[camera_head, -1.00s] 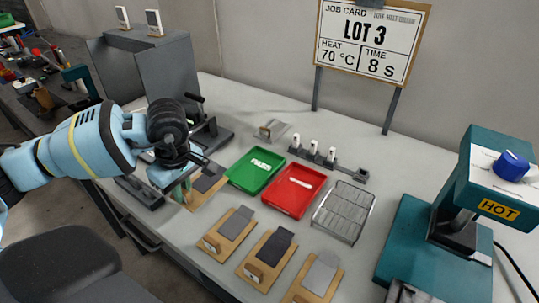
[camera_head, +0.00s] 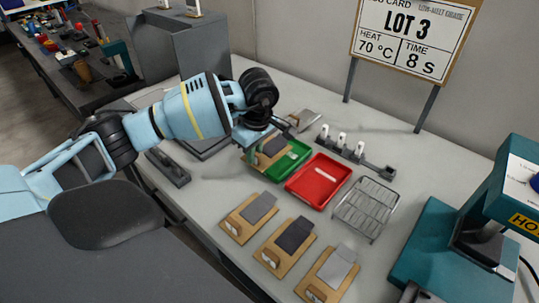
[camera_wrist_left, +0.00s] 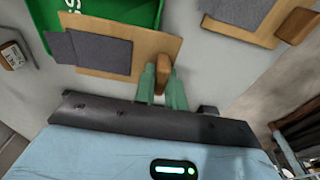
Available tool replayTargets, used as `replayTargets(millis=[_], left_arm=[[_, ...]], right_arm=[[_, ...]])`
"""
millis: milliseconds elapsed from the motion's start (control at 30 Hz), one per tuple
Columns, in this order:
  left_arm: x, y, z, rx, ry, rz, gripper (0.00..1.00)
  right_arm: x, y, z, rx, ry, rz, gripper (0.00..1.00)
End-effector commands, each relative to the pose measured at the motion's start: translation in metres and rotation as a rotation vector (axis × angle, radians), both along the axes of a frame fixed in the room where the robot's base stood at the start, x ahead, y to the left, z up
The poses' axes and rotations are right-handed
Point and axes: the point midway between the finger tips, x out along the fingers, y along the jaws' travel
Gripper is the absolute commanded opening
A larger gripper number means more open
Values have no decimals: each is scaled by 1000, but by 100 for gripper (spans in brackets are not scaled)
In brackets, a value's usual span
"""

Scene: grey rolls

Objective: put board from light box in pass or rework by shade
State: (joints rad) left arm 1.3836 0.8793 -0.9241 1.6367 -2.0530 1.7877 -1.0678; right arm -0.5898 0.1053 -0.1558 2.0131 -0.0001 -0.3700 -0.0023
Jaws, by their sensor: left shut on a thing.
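My left gripper (camera_head: 250,147) is shut on the wooden block of a board (camera_head: 268,152) with a grey patch. It holds the board over the green tray (camera_head: 296,150), covering much of it. In the left wrist view the fingers (camera_wrist_left: 163,88) grip the block, and the board (camera_wrist_left: 150,48) shows dark grey cloth-like pieces. Its gap above the tray is unclear. The red tray (camera_head: 319,180) is empty, right of the green one. The green tray's white lettering is mostly hidden. My right gripper is out of view.
Three wooden boards lie in front: one mid grey (camera_head: 258,208), one dark (camera_head: 293,235), one light (camera_head: 341,267). A wire rack (camera_head: 366,208) is right of the red tray. A teal press stands at right (camera_head: 440,245). A large grey box (camera_head: 190,50) stands at back left.

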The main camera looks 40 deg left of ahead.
Motion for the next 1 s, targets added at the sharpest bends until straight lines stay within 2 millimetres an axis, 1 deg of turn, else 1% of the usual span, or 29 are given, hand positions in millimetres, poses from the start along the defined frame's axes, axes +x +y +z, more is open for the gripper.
replayTargets(millis=[33,100,200,300,533,667,833,900,1000], left_arm=[[10,-5,0,-3,-2,0,0],[20,-8,-1,-2,-1,0,0],[31,-11,-3,-1,-1,1,0],[36,-13,-4,0,-1,1,0],[38,-14,-4,0,-1,0,0],[46,-18,-4,-2,-1,-1,0],[44,-17,-31,-1,3,0,0],[45,-17,-38,0,0,0,0],[45,-16,-40,0,-1,-1,0]], right_arm=[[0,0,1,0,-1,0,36],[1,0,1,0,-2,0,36],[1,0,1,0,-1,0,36],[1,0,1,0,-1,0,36],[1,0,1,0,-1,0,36],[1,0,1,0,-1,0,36],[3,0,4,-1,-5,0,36],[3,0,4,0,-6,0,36],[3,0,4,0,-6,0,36]])
